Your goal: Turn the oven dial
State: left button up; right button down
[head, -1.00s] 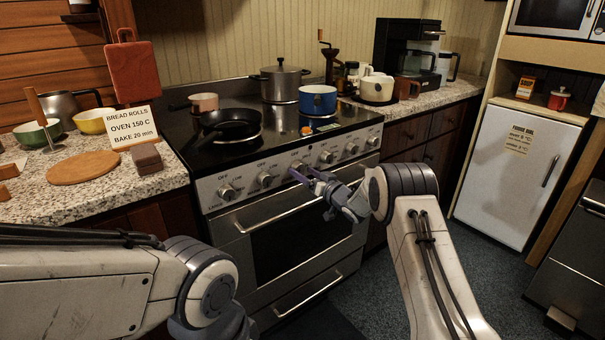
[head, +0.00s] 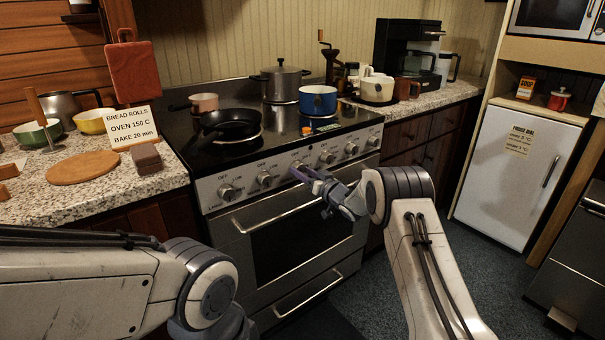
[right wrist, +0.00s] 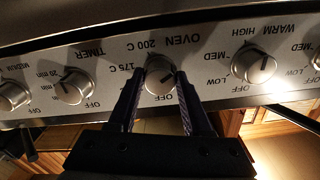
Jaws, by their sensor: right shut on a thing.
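The oven dial (right wrist: 159,72) is a round silver knob in the middle of the stove's control panel, and it shows upside down in the right wrist view. Labels around it include OFF, 175 C and OVEN 200 C. I cannot tell its exact setting. My right gripper (right wrist: 158,82) is shut on the dial, one dark finger on each side. In the head view the right gripper (head: 302,174) reaches the panel's middle and hides most of the dial. My left gripper is out of view; only the left arm shows.
A card (head: 130,128) on the left counter reads BREAD ROLLS, OVEN 150 C, BAKE 20 min. The oven handle (head: 290,212) runs below the panel. Pots and a black pan (head: 230,122) stand on the stove.

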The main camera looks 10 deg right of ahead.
jog(key=shift+d+n+b, duration=0.1)
jog(key=shift+n+b, duration=3.9)
jog(key=shift+n, duration=1.8)
jog(key=shift+c, duration=1.6)
grip_release()
jog(key=shift+d, duration=0.1)
jog(key=v, duration=1)
jog(key=shift+s+p, duration=0.15)
jog(key=shift+p, duration=0.25)
